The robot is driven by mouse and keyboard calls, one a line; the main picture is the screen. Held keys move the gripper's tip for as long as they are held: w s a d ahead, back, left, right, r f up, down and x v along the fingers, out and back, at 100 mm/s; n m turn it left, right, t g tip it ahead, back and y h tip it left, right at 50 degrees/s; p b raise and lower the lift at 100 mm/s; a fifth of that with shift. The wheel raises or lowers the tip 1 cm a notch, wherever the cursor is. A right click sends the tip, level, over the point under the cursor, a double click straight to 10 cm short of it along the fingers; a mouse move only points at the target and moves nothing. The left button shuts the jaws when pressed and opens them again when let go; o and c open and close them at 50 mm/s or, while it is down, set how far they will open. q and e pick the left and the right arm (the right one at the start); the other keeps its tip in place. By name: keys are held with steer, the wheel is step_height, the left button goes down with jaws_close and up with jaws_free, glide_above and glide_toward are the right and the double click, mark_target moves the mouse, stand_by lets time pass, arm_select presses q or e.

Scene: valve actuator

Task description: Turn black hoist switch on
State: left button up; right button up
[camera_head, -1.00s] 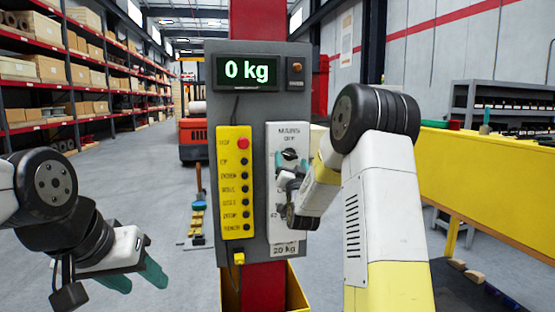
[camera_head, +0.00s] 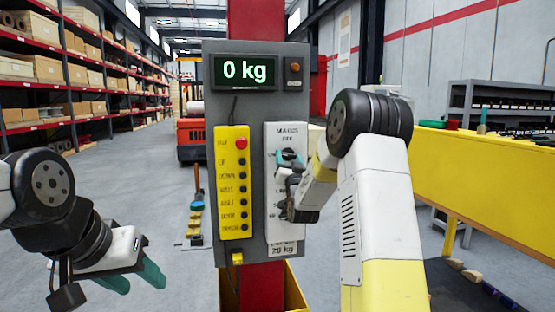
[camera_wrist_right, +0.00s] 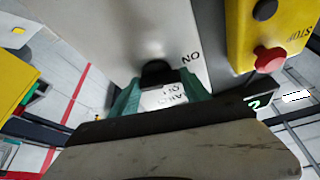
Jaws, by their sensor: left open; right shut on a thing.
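The black hoist switch is a black knob (camera_head: 288,153) on a white plate (camera_head: 274,133) in the right half of the grey control panel. It also shows in the right wrist view (camera_wrist_right: 156,70), with the letters ON on the plate beside it. My right gripper (camera_head: 289,160) is at the knob, its green fingers (camera_wrist_right: 160,95) on both sides of it and shut on it. The fingers and wrist hide part of the knob and of the plate's lettering. My left gripper (camera_head: 136,278) is open and empty at the lower left, away from the panel.
A display (camera_head: 245,70) atop the grey panel (camera_head: 257,110) reads 0 kg. A yellow button box (camera_head: 231,195) with a red stop button (camera_head: 241,143) is left of the plate. A yellow barrier (camera_head: 490,185) stands at right.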

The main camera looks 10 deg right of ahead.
steer(key=n+y, duration=0.2)
steer(key=n, duration=0.1)
steer(key=o, duration=1.4)
steer(key=shift+f, duration=0.1)
steer(key=v, duration=0.7)
steer(key=shift+s+f, duration=0.15)
steer(key=shift+s, duration=0.2)
